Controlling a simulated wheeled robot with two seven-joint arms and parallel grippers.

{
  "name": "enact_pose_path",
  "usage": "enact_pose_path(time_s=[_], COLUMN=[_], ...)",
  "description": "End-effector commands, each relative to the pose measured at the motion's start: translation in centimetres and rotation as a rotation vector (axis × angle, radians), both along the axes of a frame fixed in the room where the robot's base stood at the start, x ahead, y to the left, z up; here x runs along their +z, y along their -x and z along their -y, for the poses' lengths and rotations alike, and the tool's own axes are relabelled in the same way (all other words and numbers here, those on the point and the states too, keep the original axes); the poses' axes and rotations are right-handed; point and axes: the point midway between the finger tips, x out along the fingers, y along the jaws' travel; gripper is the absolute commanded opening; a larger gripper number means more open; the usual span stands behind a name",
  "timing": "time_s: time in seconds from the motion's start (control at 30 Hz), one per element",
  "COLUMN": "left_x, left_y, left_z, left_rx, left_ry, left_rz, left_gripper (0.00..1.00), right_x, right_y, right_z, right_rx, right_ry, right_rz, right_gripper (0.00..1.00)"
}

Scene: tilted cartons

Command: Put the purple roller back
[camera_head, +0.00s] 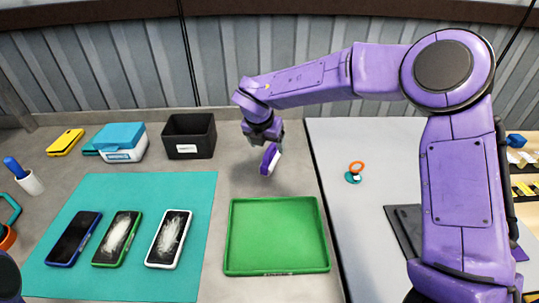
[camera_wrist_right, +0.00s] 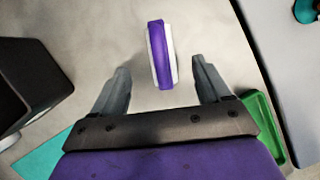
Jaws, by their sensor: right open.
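The purple roller (camera_wrist_right: 161,55) shows in the right wrist view as an upright, narrow purple shape with white sides. It is in line with the gap between the fingers of my right gripper (camera_wrist_right: 161,72), with clear space on both sides. In the head view the roller (camera_head: 269,159) is just below my right gripper (camera_head: 262,138), behind the green tray. The right gripper is open and holds nothing. Whether the roller touches the table is hard to tell. My left gripper is not in view.
A green tray (camera_head: 232,235) lies empty in front. Left are a teal mat (camera_head: 85,190) with three phones, a black open box (camera_head: 168,150) and a blue-white box (camera_head: 120,142). A grey surface (camera_head: 345,215) at right holds an orange-teal item (camera_head: 354,172).

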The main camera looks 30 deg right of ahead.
Motion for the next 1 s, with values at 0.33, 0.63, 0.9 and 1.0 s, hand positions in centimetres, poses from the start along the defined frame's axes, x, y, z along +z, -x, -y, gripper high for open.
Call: enact_pose_path(time_s=[0.33,0.63,0.9,1.0], left_x=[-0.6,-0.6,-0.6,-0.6], left_y=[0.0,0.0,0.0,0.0], left_z=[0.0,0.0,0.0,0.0], left_rx=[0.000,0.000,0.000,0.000], left_ry=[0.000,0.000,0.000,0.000], left_rz=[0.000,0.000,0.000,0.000], left_gripper=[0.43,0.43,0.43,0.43], right_x=[3.9,3.9,3.9,3.9], right_y=[1.1,1.1,1.1,1.1], right_z=[-1.2,-1.2,-1.2,-1.2], right_rx=[0.001,0.001,0.001,0.001], right_ry=[0.000,0.000,0.000,0.000], right_rz=[-0.001,-0.002,-0.002,-0.002], right_gripper=[0.77,0.77,0.77,0.77])
